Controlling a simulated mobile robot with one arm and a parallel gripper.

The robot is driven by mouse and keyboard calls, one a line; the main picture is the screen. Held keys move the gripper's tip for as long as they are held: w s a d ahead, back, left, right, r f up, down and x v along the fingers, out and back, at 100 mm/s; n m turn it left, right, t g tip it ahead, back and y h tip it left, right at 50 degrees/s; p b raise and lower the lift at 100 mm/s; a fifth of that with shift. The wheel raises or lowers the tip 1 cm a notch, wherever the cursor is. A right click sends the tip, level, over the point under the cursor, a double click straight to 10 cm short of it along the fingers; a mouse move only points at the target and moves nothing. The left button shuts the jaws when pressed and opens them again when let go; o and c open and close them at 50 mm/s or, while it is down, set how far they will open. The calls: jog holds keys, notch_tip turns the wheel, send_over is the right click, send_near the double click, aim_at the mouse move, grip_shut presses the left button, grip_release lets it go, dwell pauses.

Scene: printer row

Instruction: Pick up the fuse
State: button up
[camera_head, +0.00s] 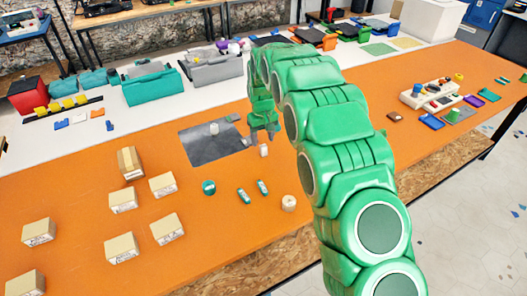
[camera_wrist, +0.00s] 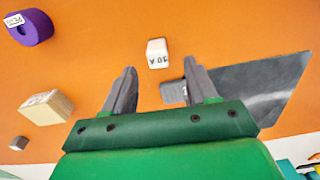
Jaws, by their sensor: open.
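The fuse is a small white block marked "30 A" that lies on the orange table top. In the wrist view the fuse (camera_wrist: 157,53) lies just beyond the fingertips, roughly in line with the gap between them. In the head view the fuse (camera_head: 263,151) sits just in front of my gripper (camera_head: 263,136). In the wrist view my gripper (camera_wrist: 160,78) is open, with nothing between its fingers. The fuse is apart from both fingers.
A dark grey mat (camera_head: 205,150) lies left of my gripper, with a small grey piece (camera_wrist: 172,93) at its edge by one finger. A purple roll (camera_wrist: 30,28) and a tan block (camera_wrist: 46,107) lie to the left in the wrist view. Several cartons (camera_head: 122,200) stand front left.

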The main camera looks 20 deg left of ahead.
aim_at(264, 146)
jog(key=shift+s+d+f, duration=0.1)
jog(key=shift+f, duration=1.35)
jog(key=shift+d+f, duration=0.1)
jog(key=shift+f, duration=1.35)
jog(key=shift+c, duration=0.4)
jog(key=c, duration=1)
